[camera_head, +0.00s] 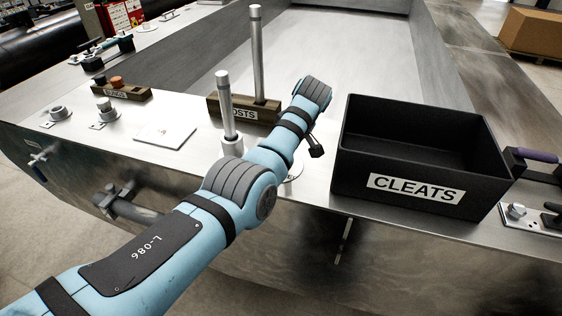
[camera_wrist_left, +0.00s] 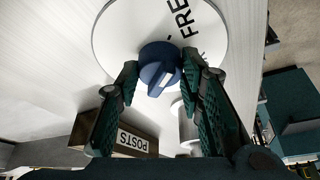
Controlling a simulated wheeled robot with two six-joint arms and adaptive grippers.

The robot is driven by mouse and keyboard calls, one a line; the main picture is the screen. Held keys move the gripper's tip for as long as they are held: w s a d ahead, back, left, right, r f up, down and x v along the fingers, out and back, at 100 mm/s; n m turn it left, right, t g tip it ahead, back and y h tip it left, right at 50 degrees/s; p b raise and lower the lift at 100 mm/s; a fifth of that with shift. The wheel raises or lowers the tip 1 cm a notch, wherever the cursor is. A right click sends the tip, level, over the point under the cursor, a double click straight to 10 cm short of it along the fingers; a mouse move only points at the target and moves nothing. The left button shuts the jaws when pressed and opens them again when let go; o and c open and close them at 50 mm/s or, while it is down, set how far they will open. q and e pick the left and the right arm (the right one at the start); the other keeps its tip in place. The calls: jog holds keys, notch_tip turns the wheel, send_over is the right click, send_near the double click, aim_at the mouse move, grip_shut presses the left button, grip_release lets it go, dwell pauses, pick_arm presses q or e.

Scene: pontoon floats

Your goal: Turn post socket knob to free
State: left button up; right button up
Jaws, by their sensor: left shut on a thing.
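The post socket knob (camera_wrist_left: 158,62) is blue with a pale stripe, in the left wrist view. It sits on a round white dial (camera_wrist_left: 122,32) with the word FREE printed at its upper right; other lettering is partly covered by a finger. My left gripper (camera_wrist_left: 160,70) has its two green-black fingers on either side of the knob, shut on it. I cannot tell exactly which mark the knob points to. In the head view my left arm hides the knob, and only a sliver of the dial (camera_head: 293,173) shows. My right gripper is not in view.
A metal post (camera_head: 225,105) stands upright beside my arm. Another post (camera_head: 257,50) stands in the wooden POSTS block (camera_head: 215,107). The black CLEATS bin (camera_head: 415,182) stands close on the right. A white plate (camera_head: 165,134) lies to the left on the metal deck.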

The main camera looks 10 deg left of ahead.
pick_arm(q)
jog(key=shift+f+n+b, duration=0.15)
jog(key=shift+n+b, duration=0.25)
jog(key=shift+b, duration=0.2)
jog(key=shift+g, duration=0.3)
jog(key=o, duration=0.9)
jog(key=shift+o, duration=1.3)
jog(key=shift+w+a, duration=0.15)
jog(key=shift+a, duration=0.05)
jog(key=shift+d+r, duration=0.2)
jog(key=shift+r, duration=0.15)
jog(key=v, duration=0.6)
jog(key=shift+r, duration=0.3)
